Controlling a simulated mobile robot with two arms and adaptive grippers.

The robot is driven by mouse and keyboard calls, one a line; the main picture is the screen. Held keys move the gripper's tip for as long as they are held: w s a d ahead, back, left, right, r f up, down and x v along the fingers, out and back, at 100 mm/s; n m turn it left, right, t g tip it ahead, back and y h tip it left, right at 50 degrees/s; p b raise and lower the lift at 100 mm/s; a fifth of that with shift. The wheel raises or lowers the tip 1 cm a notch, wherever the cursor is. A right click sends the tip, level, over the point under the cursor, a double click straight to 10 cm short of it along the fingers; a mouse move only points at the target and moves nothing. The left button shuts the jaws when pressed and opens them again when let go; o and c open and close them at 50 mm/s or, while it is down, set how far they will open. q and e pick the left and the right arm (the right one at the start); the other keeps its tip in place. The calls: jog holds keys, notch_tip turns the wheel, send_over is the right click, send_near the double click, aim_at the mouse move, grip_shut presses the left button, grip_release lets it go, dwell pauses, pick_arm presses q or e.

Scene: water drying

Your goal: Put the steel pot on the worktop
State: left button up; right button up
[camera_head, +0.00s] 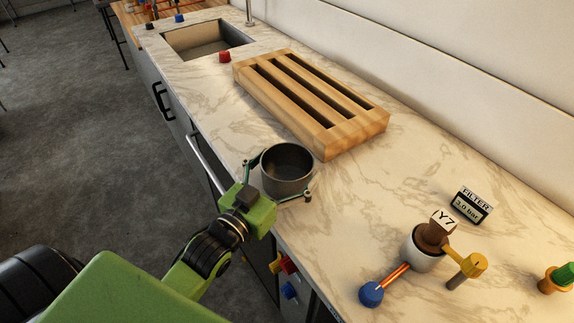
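The steel pot (287,183) is a dark grey, round, empty vessel near the front edge of the pale marbled worktop (370,190). It is upright; I cannot tell whether its base rests on the worktop or is just above it. My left gripper (281,176), green with dark fingers, reaches in from the lower left. Its fingers are spread around the pot, one on its left side and one at its lower right. I cannot tell whether they press on it. My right gripper is not in view.
A slatted wooden rack (357,128) lies just behind the pot. A sink (205,40) and a red knob (225,57) are farther back.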

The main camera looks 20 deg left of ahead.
aim_at(273, 182)
pick_arm(q)
jog(key=shift+s+r, duration=0.1)
dwell(0.3)
jog(key=s, duration=0.3)
jog(key=s+a+b, duration=0.1)
jog(key=s, duration=0.6)
jog(key=shift+a+b, duration=0.15)
jog(key=shift+b, duration=0.25)
jog(key=shift+s+a, duration=0.15)
jog(key=shift+s, duration=0.7)
